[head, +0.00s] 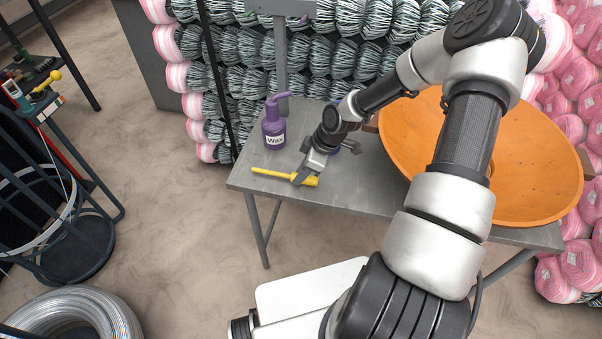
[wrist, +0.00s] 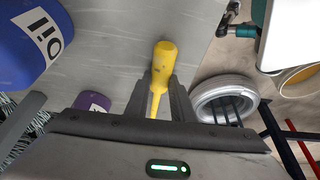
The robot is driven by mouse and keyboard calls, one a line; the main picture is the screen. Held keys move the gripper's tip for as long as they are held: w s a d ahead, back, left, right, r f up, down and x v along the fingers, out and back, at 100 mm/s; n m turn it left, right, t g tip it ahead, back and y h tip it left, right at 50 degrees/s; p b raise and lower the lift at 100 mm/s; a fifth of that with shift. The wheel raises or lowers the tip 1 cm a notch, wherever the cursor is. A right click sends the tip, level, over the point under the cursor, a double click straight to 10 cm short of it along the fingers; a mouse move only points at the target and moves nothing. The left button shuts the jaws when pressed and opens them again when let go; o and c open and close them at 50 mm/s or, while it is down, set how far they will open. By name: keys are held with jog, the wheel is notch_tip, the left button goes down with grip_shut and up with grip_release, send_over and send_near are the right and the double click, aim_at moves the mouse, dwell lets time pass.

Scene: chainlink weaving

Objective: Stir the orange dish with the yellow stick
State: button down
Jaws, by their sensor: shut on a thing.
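The orange dish (head: 540,150) is a wide, shallow bowl on the right of the table. My arm hides part of its middle.
A purple bottle marked "Wax" (head: 273,128) stands left of my gripper on the grey table (head: 345,190). A blue container (wrist: 22,45) is close by in the wrist view. A wire coil (head: 80,312) lies on the floor at left.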

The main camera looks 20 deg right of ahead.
jog(key=shift+f, duration=0.15)
jog(key=c, duration=1.5)
grip_release()
jog(key=shift+c, duration=0.2)
jog(key=shift+f+b, duration=0.1)
jog(key=shift+b, duration=0.2)
